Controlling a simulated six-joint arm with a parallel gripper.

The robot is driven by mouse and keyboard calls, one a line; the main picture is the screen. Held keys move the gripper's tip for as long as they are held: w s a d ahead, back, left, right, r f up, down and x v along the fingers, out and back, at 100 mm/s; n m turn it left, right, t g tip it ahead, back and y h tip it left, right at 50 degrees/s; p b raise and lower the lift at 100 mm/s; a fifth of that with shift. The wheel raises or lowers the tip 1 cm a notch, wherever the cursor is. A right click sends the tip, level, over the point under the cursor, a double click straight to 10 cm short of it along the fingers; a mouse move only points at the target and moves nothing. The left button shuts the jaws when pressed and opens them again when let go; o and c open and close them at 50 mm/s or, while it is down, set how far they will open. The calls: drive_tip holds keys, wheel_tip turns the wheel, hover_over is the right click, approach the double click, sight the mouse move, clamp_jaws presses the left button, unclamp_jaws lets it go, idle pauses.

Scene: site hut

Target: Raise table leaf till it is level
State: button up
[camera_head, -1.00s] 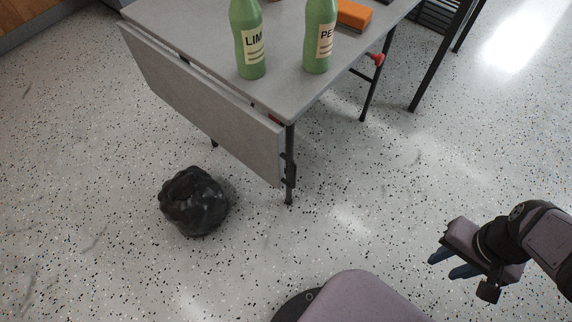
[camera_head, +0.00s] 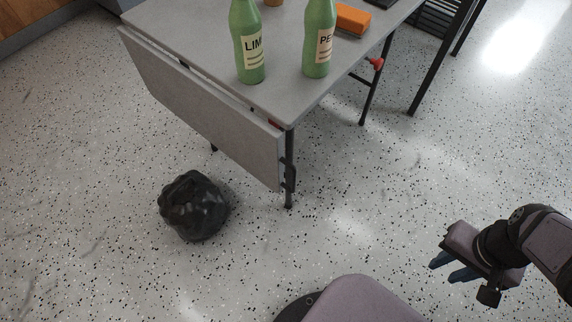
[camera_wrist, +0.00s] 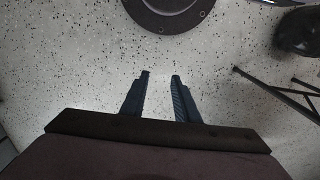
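The grey table leaf (camera_head: 205,112) hangs down steeply from the left edge of the grey table (camera_head: 184,22) in the head view. A dark bracket (camera_head: 290,175) shows at the leaf's near lower corner, beside the table leg. My gripper (camera_head: 451,271) is at the lower right of the head view, well apart from the leaf, above bare floor. In the wrist view its two blue fingers (camera_wrist: 160,75) stand apart with only floor between them. The leaf does not show clearly in the wrist view.
Two green bottles (camera_head: 247,45) (camera_head: 318,45) stand near the table's front edge, with an orange block (camera_head: 353,19) behind. A red knob (camera_head: 376,64) is on the table's right side. A black bag (camera_head: 194,206) lies on the floor below the leaf. Floor between gripper and table is clear.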

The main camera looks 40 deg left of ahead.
drive_tip(key=s+a+m+g+y+p, duration=0.1)
drive_tip(key=s+a+m+g+y, duration=0.25)
drive_tip(key=a, duration=0.35)
drive_tip(key=s+a+m+g+y+p, duration=0.1)
drive_tip(key=s+a+m+g+y, duration=0.2)
drive_tip(key=a, duration=0.4)
drive_tip(key=w+a+r+m+t+y+p, duration=0.1)
drive_tip(key=w+a+m+y, duration=0.1)
drive_tip(key=a+m+y, duration=0.2)
drive_tip(key=w+a+r+m+t+y+p, duration=0.1)
drive_tip(key=a+m+y, duration=0.4)
drive_tip(key=a, duration=0.5)
drive_tip(key=shift+w+r+t+y+p, duration=0.45)
drive_tip(key=shift+r+t+y, duration=0.1)
drive_tip(key=shift+y, duration=0.5)
drive_tip(key=shift+a, duration=0.15)
drive_tip(key=s+a, duration=0.1)
drive_tip(key=a, duration=0.6)
drive_tip(key=shift+s+b, duration=0.25)
drive_tip(key=shift+b, duration=0.05)
